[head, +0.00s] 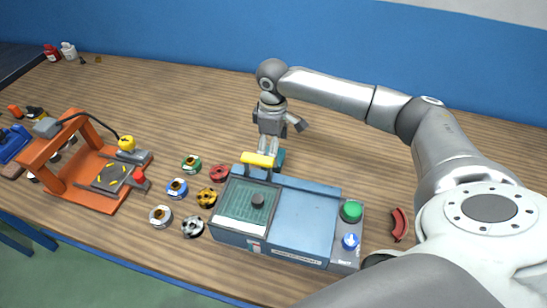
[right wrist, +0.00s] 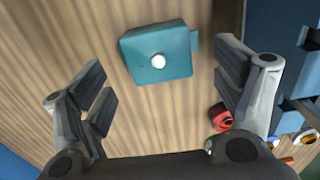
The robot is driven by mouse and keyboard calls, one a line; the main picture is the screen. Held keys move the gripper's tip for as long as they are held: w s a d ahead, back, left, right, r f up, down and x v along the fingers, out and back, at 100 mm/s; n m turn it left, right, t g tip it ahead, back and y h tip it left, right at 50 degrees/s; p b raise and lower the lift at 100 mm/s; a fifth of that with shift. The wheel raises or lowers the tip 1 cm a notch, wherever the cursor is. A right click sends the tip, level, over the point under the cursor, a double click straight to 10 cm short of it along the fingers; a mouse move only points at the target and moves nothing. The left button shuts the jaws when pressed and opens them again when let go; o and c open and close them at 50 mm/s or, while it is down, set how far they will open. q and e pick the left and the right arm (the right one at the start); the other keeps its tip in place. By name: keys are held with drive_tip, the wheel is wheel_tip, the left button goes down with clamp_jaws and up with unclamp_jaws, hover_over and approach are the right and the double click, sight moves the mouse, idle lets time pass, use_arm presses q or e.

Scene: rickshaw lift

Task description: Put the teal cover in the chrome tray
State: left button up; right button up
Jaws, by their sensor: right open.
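The teal cover (right wrist: 150,68) is a squarish teal piece with a pale round knob and a small side tab. In the right wrist view it lies on the wooden table, ahead of and between my open fingers. In the head view only part of it (head: 280,157) shows, behind my right gripper (head: 268,156), which points down over the table just behind the blue machine. My right gripper (right wrist: 163,95) is open and empty, apart from the cover. I cannot make out a chrome tray in either view. My left gripper is not in view.
A blue machine (head: 307,218) with a greenish window, yellow handle and green and blue buttons stands at the front. Several coloured spools (head: 177,188) lie left of it. An orange frame (head: 83,160) is further left. A red curved piece (head: 400,224) lies right.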

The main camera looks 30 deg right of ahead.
wheel_tip(320, 180, down, 5)
drive_tip(key=shift+r+p, duration=0.2)
drive_tip(key=shift+p, duration=0.2)
drive_tip(key=shift+c, duration=0.2)
drive_tip(key=c, duration=1.2)
